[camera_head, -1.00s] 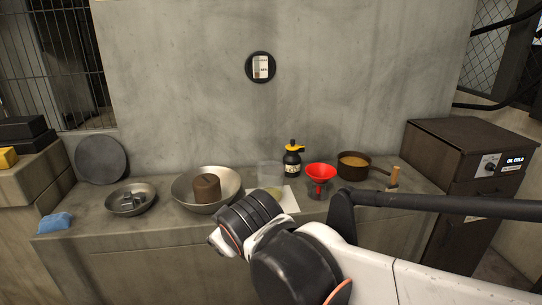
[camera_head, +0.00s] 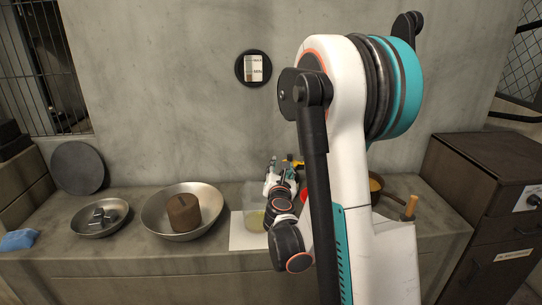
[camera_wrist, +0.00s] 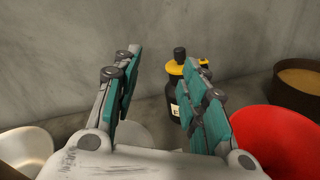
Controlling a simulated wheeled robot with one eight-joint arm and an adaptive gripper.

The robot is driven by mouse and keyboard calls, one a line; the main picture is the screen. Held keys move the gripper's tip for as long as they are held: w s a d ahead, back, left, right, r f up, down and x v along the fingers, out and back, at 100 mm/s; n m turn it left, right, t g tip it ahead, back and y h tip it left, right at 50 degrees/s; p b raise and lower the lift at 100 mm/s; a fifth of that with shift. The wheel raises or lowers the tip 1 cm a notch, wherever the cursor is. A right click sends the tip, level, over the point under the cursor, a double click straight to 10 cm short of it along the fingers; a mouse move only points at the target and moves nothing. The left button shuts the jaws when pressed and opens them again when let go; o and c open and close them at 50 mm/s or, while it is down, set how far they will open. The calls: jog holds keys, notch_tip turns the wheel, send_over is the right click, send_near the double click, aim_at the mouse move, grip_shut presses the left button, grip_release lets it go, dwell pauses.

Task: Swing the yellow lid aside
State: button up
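A black bottle (camera_wrist: 172,98) with a yellow lid (camera_wrist: 174,68) stands near the wall in the wrist view. My right finger covers part of the bottle and lid. A small black knob sits above the lid. In the head view, only a bit of the yellow lid (camera_head: 297,163) shows behind my arm. My gripper (camera_wrist: 161,66) is open, and its teal-padded fingers hold nothing. The lid appears between the fingers, close to the right one and beyond it. I cannot tell whether they touch.
A red funnel (camera_wrist: 275,135) and a brown-filled pan (camera_wrist: 299,82) are to the right. A clear container (camera_head: 256,206) stands on white paper (camera_head: 240,238). A metal bowl (camera_head: 154,222) with a brown block and a smaller dish (camera_head: 88,229) lie left. The wall rises close behind.

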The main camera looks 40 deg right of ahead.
aim_at(290, 158)
jog(key=w+d+f+n, duration=0.1)
jog(key=w+d, duration=0.2)
jog(key=d, duration=0.1)
jog(key=w+d+f+n, duration=0.1)
jog(key=w+d, duration=0.2)
jog(key=d, duration=0.1)
jog(key=w+d+f+n, duration=0.2)
jog(key=w+d, duration=0.1)
jog(key=d, duration=0.1)
jog(key=shift+w+d+h+p, duration=0.1)
jog(key=shift+w+h+p, duration=0.05)
jog(key=shift+h+p, duration=0.2)
jog(key=shift+w+d+r, duration=0.1)
jog(key=shift+w+d, duration=0.25)
jog(key=shift+w, duration=0.1)
